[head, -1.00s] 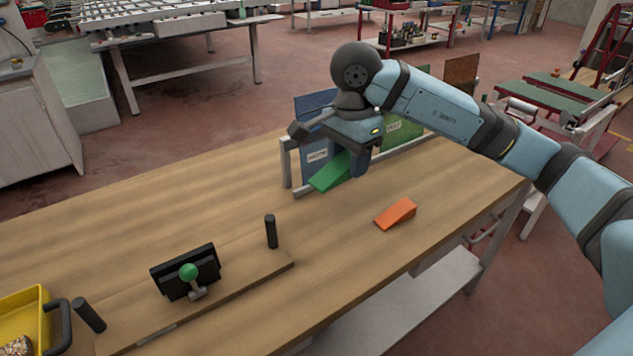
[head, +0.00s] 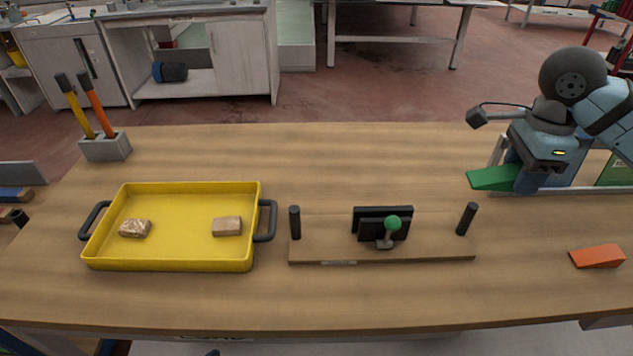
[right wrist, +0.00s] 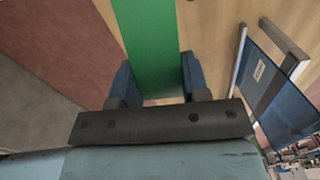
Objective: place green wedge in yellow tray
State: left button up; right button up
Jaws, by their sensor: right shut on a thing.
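The green wedge (head: 490,178) is held in my right gripper (head: 530,180), above the right part of the wooden table in the head view. In the right wrist view the green wedge (right wrist: 148,40) lies between the two blue fingers of the right gripper (right wrist: 158,78). The yellow tray (head: 185,253) sits on the left part of the table, with black handles at both ends. Two small brown blocks (head: 135,229) (head: 227,226) lie in it, apart from each other. My left gripper is not in view.
An orange wedge (head: 597,256) lies at the right. A grey holder (head: 106,147) with two handled tools stands behind the tray. A rack with panels is behind my gripper.

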aim_at(181, 228)
jog(key=j+u, duration=0.15)
jog(key=j, duration=0.6)
jog(key=j+u, duration=0.2)
jog(key=j, duration=0.6)
jog(key=i+j+u, duration=0.15)
jog(key=j, duration=0.6)
